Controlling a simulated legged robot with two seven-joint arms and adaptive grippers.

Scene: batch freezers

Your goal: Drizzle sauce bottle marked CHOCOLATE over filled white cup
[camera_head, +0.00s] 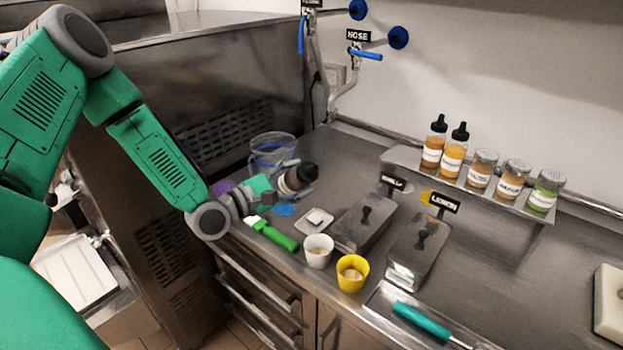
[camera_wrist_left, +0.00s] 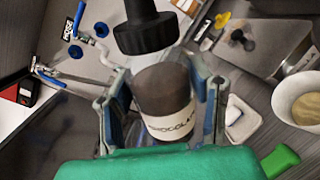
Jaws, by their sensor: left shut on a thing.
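My left gripper (camera_head: 290,182) is shut on the chocolate sauce bottle (camera_head: 299,177), holding it above the counter, to the upper left of the white cup. In the left wrist view, the bottle (camera_wrist_left: 165,95) sits between the fingers of my left gripper (camera_wrist_left: 160,100), with a black cap and a white label reading CHOCOLATE. The white cup (camera_head: 318,252) stands on the counter near the front edge with pale filling inside; a white cup (camera_wrist_left: 296,100) also shows at the right of the wrist view. My right gripper is not in view.
A yellow cup (camera_head: 352,274) stands right of the white cup. Lidded metal containers (camera_head: 418,254) stand behind them. A clear pitcher (camera_head: 273,150), a green-handled tool (camera_head: 271,234) and a small white dish (camera_head: 314,221) are near the bottle. A shelf (camera_head: 470,185) holds several bottles and jars.

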